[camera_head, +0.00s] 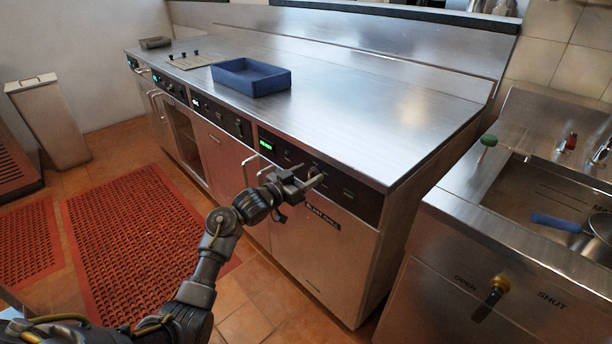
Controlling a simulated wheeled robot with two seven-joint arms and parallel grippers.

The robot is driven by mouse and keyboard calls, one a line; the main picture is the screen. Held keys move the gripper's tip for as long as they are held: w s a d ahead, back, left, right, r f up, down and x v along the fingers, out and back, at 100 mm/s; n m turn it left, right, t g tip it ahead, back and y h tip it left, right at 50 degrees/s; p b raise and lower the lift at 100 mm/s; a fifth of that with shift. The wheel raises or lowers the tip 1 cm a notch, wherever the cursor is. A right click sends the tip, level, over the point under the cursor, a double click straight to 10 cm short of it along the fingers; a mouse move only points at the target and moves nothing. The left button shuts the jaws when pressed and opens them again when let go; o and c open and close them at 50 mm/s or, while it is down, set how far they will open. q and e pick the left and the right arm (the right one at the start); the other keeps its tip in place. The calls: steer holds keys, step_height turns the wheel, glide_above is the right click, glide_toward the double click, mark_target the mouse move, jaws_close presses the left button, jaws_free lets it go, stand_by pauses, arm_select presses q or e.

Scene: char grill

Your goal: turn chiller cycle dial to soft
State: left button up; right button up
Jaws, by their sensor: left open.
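The chiller (322,262) is a steel cabinet labelled "BLAST CHILL" under the right end of the long steel counter. Its black control panel (364,204) runs along the top of its front, with a lit green display (266,144) at the left. My left gripper (318,182) is open, right in front of the panel, right of the display. It covers that part of the panel, so the cycle dial and its setting cannot be made out. I cannot tell whether the fingers touch anything. My right gripper is not in view.
A blue tray (251,78) sits on the steel counter (350,115). Red mats (135,240) lie on the floor at left.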

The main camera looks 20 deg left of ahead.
arm_select(q)
steer(key=c, duration=0.9)
steer(key=shift+c, duration=0.2)
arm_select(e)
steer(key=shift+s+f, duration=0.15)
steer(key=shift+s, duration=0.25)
